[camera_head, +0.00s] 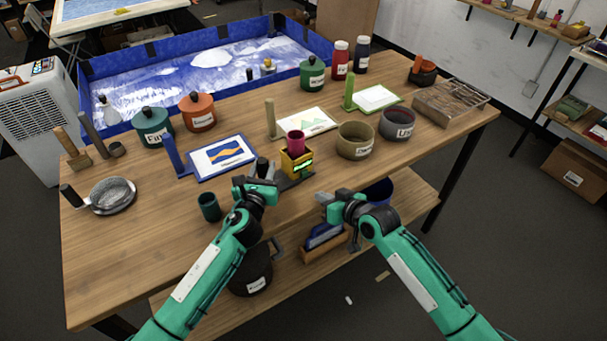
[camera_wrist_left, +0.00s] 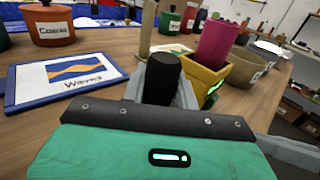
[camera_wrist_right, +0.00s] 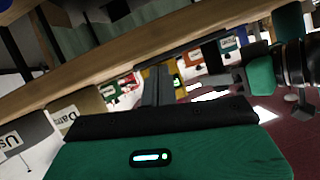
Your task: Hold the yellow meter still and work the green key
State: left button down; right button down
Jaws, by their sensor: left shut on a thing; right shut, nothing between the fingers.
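The yellow meter (camera_head: 289,166) stands near the table's front edge, with a magenta cup (camera_head: 296,139) in its top. The green key (camera_head: 304,168) shows on its front right face. My left gripper (camera_head: 259,181) is shut on a black upright handle at the meter's left. The handle (camera_wrist_left: 163,77) also shows between the fingers in the left wrist view; whether it joins the meter is hidden. My right gripper (camera_head: 323,196) is shut and empty, in front of and right of the meter, apart from it. The meter shows small in the right wrist view (camera_wrist_right: 179,68).
A dark green cup (camera_head: 209,207) stands left of my left gripper. A blue-framed picture board (camera_head: 222,157) lies behind it. An olive pot (camera_head: 356,141) and a grey pot (camera_head: 397,123) stand to the right. The front left tabletop is clear.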

aim_at(309, 190)
jog(key=shift+s+a+f+t+h, duration=0.1)
jog(key=shift+a+t+h, duration=0.25)
jog(key=shift+h, duration=0.15)
jog(key=shift+s+a+f+t+h, duration=0.1)
jog(key=shift+a+t+h, duration=0.25)
jog(key=shift+h, duration=0.15)
jog(key=shift+s+d+r+m+t+h, duration=0.25)
jog(key=shift+d+t+h, duration=0.35)
jog(key=shift+h, duration=0.75)
jog(key=shift+s+d+f+m+t+h, duration=0.1)
jog(key=shift+s+d+t+h, duration=0.4)
jog(key=shift+h, duration=0.8)
jog(key=shift+s+d+r+m+t+h, duration=0.15)
jog(key=shift+d+t+h, duration=0.55)
jog(key=shift+h, duration=0.65)
jog(key=shift+a, duration=0.1)
jog(key=shift+w+a, duration=0.9)
jog(key=shift+w, duration=0.25)
jog(key=shift+w+a, duration=0.95)
jog(key=shift+w, duration=0.15)
jog(key=shift+w+a, duration=0.9)
jog(key=shift+w, duration=0.25)
jog(key=shift+w+a, duration=0.1)
jog(key=shift+w+a, duration=0.2)
jog(key=shift+w, duration=0.05)
